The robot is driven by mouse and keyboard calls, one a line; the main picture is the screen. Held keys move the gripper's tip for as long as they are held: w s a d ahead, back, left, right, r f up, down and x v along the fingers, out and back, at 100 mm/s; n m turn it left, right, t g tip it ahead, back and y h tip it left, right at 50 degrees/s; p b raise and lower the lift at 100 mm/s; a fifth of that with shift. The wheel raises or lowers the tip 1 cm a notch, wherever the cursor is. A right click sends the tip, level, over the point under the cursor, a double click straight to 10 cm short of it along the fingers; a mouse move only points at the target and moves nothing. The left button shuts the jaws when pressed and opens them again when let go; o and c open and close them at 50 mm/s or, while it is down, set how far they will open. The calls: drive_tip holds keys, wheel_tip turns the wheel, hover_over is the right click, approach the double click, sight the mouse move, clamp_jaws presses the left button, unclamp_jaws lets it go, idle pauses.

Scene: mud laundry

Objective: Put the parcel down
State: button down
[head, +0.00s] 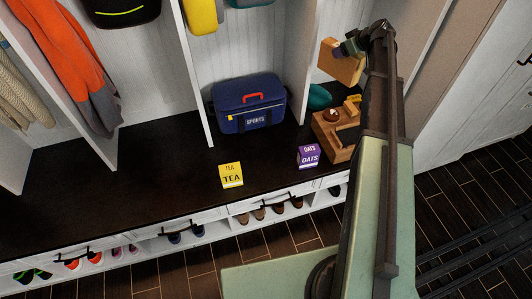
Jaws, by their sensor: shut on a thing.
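The parcel (341,66), a tan-brown box, is in the air at the upper right, in front of the white panelled back of the right cubby. My gripper (347,48) is at its upper right side and is shut on it. The parcel hangs tilted in the picture, above and apart from the dark bench top (130,160). Part of its upper edge is hidden by the gripper, and the fingertips are too small to see clearly.
Below the parcel stands a wooden caddy (324,146) with small items, beside a teal object (319,97). A purple oats box (308,156), a yellow tea box (231,175) and a blue sports bag (249,103) stand on the bench. The bench's left part is clear.

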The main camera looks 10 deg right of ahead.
drive_tip(key=s+a+f+n+g+y+b, duration=0.1)
drive_tip(key=s+a+f+b, duration=0.2)
drive_tip(key=a+f+b, duration=0.5)
drive_tip(key=s+a+f+n+y+b, duration=0.1)
drive_tip(key=s+a+f+n+b, duration=0.15)
drive_tip(key=a+f+b, duration=0.55)
drive_tip(key=s+a+f+n+g+y+b, duration=0.1)
drive_tip(key=s+a+f+b, duration=0.3)
drive_tip(key=a+f, duration=0.65)
wheel_tip(320, 180, down, 18)
drive_tip(key=a+b, duration=0.1)
drive_tip(key=b, duration=2)
drive_tip(key=shift+w+a+f, duration=0.2)
drive_tip(key=shift+w+a, duration=0.2)
drive_tip(key=shift+w, duration=0.05)
drive_tip(key=shift+c, duration=1.5)
unclamp_jaws()
